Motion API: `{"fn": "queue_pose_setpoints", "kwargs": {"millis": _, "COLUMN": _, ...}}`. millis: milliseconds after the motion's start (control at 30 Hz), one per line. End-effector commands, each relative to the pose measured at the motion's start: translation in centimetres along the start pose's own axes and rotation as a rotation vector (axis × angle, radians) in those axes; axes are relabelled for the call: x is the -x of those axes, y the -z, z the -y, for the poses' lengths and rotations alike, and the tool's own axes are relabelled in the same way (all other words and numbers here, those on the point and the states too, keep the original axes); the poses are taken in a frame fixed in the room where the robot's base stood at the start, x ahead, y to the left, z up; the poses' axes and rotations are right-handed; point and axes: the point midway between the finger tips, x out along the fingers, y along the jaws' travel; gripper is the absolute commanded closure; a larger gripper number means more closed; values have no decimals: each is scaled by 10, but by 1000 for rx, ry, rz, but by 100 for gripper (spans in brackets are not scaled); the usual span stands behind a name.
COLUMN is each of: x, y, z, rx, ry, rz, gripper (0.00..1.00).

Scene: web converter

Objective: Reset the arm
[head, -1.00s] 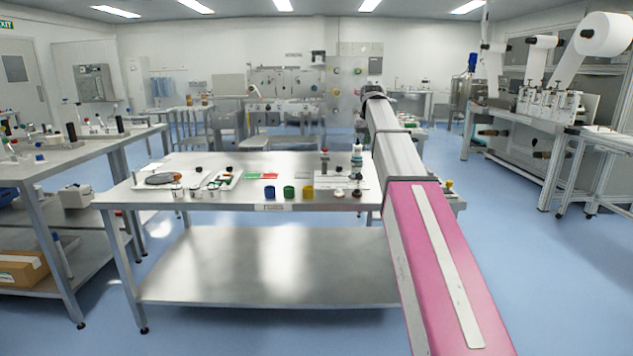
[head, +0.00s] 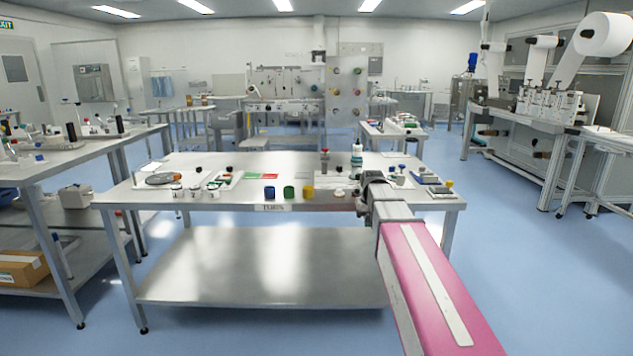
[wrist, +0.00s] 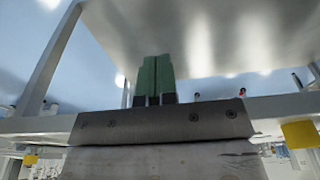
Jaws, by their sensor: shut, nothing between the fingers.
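My arm (head: 430,285) shows in the head view as a long pink and grey link, running from the lower right up to the front edge of the steel table. Its dark end (head: 370,190) is near that edge, toward the table's right side. In the wrist view my gripper (wrist: 155,72) shows two green fingers side by side with no gap between them. It is shut and empty. The fingertips are not clear in the head view. The arm hides part of the table's front edge.
The steel table (head: 225,205) carries trays, small bottles and several coloured cups (head: 289,192). Its lower shelf (head: 270,270) is bare. A side bench (head: 25,175) stands at the left, and a roll machine (head: 550,105) stands at the right. Blue floor (head: 540,270) is open at the right.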

Motion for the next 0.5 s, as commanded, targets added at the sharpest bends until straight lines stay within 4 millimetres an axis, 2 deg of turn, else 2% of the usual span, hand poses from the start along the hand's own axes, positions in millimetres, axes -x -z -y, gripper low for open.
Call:
{"fn": "queue_pose_setpoints", "kwargs": {"millis": 33, "x": -18, "y": -26, "z": 0, "rx": 0, "ry": 0, "rz": 14, "gripper": 100}}
{"fn": "queue_pose_setpoints", "kwargs": {"millis": 200, "x": -67, "y": -87, "z": 0, "rx": 0, "ry": 0, "rz": 52, "gripper": 100}}
{"fn": "queue_pose_setpoints", "kwargs": {"millis": 500, "x": -133, "y": -199, "z": 0, "rx": 0, "ry": 0, "rz": 116, "gripper": 100}}
